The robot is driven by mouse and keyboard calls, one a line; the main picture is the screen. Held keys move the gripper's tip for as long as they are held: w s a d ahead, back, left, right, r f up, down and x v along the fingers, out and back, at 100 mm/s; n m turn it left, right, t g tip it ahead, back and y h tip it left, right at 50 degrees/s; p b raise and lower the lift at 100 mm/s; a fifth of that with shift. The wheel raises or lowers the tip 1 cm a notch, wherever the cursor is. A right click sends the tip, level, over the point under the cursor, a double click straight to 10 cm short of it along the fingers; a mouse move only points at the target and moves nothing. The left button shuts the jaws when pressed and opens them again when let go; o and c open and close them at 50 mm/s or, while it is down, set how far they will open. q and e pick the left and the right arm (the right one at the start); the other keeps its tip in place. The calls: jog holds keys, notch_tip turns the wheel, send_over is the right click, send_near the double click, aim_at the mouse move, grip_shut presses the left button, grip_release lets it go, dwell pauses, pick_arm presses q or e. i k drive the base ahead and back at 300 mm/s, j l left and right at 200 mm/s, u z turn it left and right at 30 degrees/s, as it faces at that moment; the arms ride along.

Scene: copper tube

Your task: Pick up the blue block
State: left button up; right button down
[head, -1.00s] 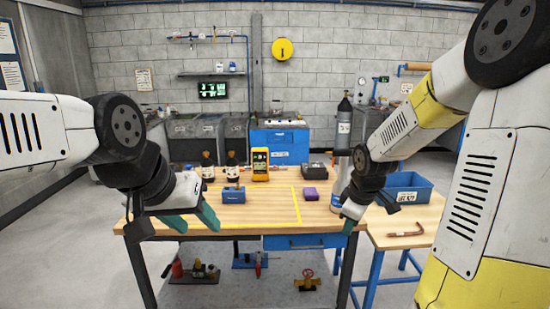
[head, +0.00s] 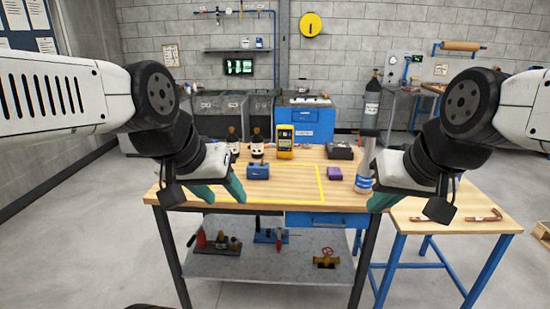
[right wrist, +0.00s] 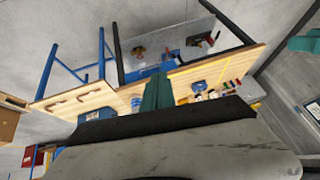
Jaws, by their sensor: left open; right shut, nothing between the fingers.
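The blue block (head: 258,172) sits on the wooden workbench (head: 290,195), inside the yellow outline toward its left side. A small blue shape (right wrist: 199,86) on the bench in the right wrist view looks like the same block. My left gripper (head: 218,192) is open and empty, just left of the block and apart from it, above the bench's front left. My right gripper (head: 381,198) is shut and empty, over the bench's right front edge, well right of the block. Its teal fingers show together in the right wrist view (right wrist: 157,92).
A yellow meter (head: 284,142) stands behind the block. A purple block (head: 334,174) and a blue-banded bottle (head: 364,178) are to the right. A dark box (head: 339,151) is at the back. A side table (head: 450,213) holds copper tubes (head: 484,215). The outlined area's front is clear.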

aim_at(256, 171)
jog(key=i+j+u, duration=0.3)
jog(key=i, duration=0.15)
jog(key=i+j+u, duration=0.3)
jog(key=i, duration=0.2)
jog(key=l, duration=0.1)
